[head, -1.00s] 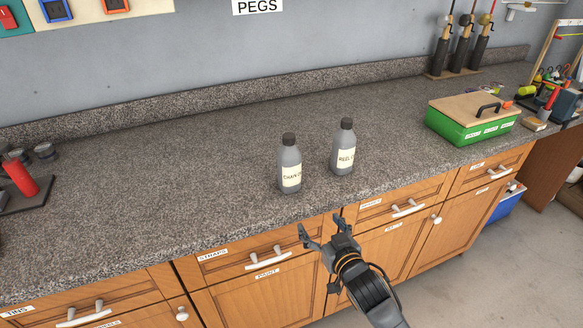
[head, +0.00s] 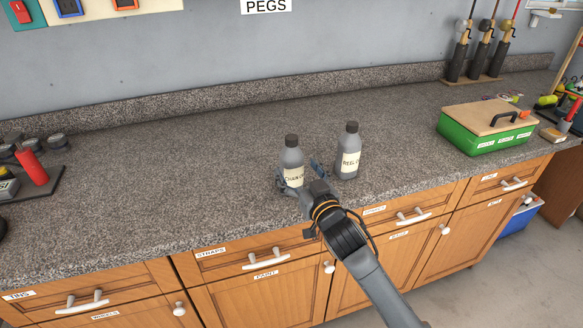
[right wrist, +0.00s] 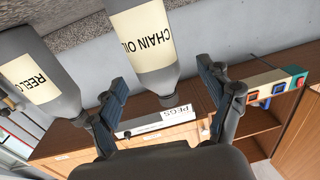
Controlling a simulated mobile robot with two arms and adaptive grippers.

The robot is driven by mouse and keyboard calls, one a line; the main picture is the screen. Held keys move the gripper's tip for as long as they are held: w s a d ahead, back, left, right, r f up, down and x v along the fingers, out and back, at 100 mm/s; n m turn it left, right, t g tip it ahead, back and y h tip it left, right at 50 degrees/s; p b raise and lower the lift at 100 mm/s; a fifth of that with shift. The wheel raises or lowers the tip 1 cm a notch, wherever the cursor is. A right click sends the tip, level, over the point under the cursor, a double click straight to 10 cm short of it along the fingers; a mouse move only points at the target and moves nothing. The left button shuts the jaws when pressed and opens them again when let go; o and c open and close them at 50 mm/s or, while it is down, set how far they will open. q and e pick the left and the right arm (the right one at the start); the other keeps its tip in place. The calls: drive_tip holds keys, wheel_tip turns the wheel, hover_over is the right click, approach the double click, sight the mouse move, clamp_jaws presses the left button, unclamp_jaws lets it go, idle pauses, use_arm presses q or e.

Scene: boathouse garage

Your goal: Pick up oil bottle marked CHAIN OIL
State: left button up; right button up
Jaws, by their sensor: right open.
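The grey CHAIN OIL bottle (head: 291,157), with a dark cap and cream label, stands upright on the counter. In the right wrist view this bottle (right wrist: 147,45) appears between the two fingers of my open right gripper (right wrist: 165,100). In the head view my right gripper (head: 299,182) is at the bottle's lower part, its fingers around it; I cannot tell whether they touch. A similar REEL bottle (head: 348,152) stands just to the right, and it also shows in the right wrist view (right wrist: 38,75). My left gripper is not in view.
The speckled counter (head: 170,170) is clear to the left of the bottles. A green box (head: 485,138) with a wooden lid stands to the right. A dark tray with a red item (head: 33,168) lies at far left. Drawers and cupboards are below.

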sight(296, 166)
drive_tip(key=p+x, duration=0.1)
drive_tip(key=x, duration=0.4)
drive_tip(key=shift+d, duration=0.15)
drive_tip(key=c, duration=1.6)
